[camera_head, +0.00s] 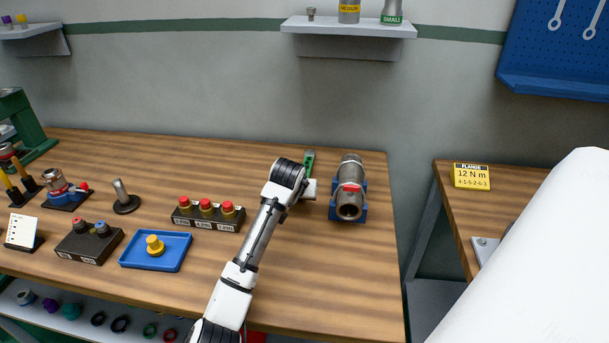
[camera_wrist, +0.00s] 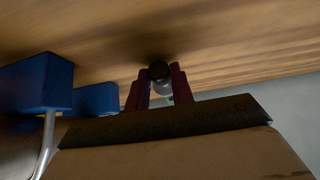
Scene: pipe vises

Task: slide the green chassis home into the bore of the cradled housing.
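The housing (camera_head: 350,172) is a grey pipe-like cylinder lying in a blue cradle (camera_head: 334,211) with a red strap across it. Its dark open bore faces the near side. The green chassis (camera_head: 309,158) shows as a narrow green piece just left of the housing, partly hidden by my wrist. My gripper (camera_head: 311,188) is beside it, left of the cradle. In the wrist view, the dark red fingers of my gripper (camera_wrist: 160,88) close on both sides of a grey part with a dark round end (camera_wrist: 159,71). The blue cradle blocks (camera_wrist: 38,84) are at left.
A box with red buttons (camera_head: 207,215), a blue tray (camera_head: 155,264) with a yellow knob and several small tools stand to the left on the bench. The bench is clear in front of the cradle. Its right edge is close by the housing.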

